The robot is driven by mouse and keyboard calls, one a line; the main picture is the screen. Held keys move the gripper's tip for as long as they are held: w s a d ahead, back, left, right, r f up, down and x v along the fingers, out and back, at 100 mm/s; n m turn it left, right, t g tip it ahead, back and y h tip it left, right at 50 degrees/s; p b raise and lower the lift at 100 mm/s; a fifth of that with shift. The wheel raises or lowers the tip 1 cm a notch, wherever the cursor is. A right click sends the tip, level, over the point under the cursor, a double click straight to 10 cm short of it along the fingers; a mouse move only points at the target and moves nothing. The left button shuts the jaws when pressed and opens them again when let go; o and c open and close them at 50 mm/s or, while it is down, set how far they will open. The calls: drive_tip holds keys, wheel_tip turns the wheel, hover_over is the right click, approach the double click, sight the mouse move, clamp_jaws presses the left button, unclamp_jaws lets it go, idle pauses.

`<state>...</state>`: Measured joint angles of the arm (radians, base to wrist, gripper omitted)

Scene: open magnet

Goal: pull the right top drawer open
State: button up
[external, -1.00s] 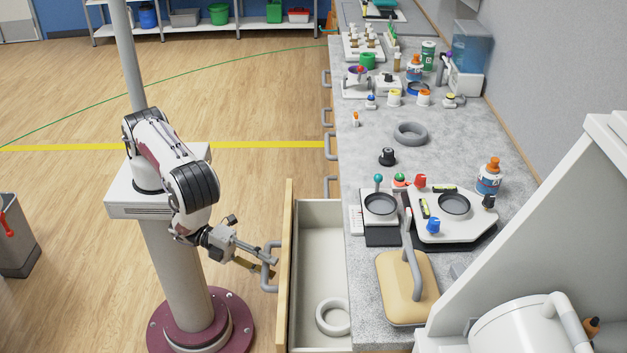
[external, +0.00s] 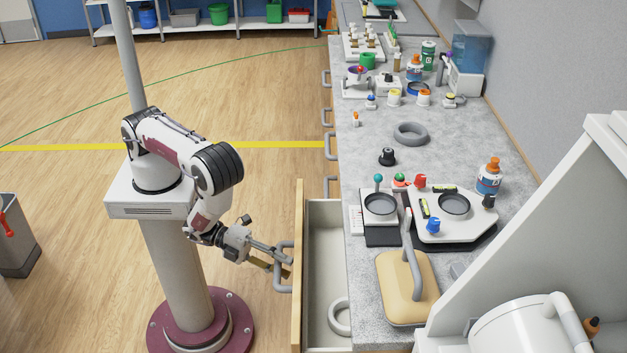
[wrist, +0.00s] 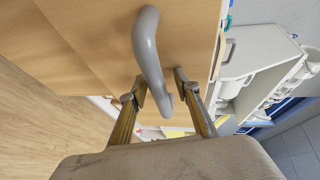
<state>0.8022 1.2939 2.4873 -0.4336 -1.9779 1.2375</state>
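The right top drawer stands partly out from the counter, with its wooden front (external: 298,260) facing my arm and its pale inside (external: 325,245) visible. Its grey bar handle (external: 280,268) is on the front. My gripper (external: 284,262) is at this handle. In the wrist view, the handle (wrist: 149,50) runs between my two fingers (wrist: 160,88). The fingers are apart, with a gap visible beside the bar, so they are not clamped on it. Contact between a finger and the handle is hard to tell.
A grey ring (external: 340,316) lies in the drawer. The counter (external: 365,160) above holds instruments, bottles and a tan block with a handle (external: 405,290). Other closed drawer handles (external: 329,146) line the counter. The floor left of the drawer is clear around my pedestal.

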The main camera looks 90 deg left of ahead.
sight(306, 256)
drive_tip(key=w, duration=1.4)
drive_tip(key=shift+v, duration=3.85)
drive_tip(key=shift+s+a+f+n+g, duration=0.15)
drive_tip(key=shift+f+n+g, duration=0.25)
drive_tip(key=shift+f, duration=0.3)
drive_tip(key=shift+s+a+f+n+g+y, duration=1.95)
drive_tip(key=shift+s+f+n+g, duration=1.55)
drive_tip(key=shift+f, duration=2.75)
drive_tip(key=s+a+r+n+g, duration=0.2)
drive_tip(key=s+a+r+n, duration=0.2)
drive_tip(key=r, duration=0.7)
drive_tip(key=s+a+r+n+g+y, duration=0.1)
drive_tip(key=s+a+r, duration=0.4)
drive_tip(key=r, duration=0.6)
drive_tip(key=s+a+r+n+g+y, duration=0.1)
drive_tip(key=s+a+r+n+g, duration=0.2)
drive_tip(key=r, duration=0.8)
drive_tip(key=shift+s+a+n, duration=0.9)
drive_tip(key=shift+s+n, duration=0.2)
drive_tip(key=shift+n, duration=0.7)
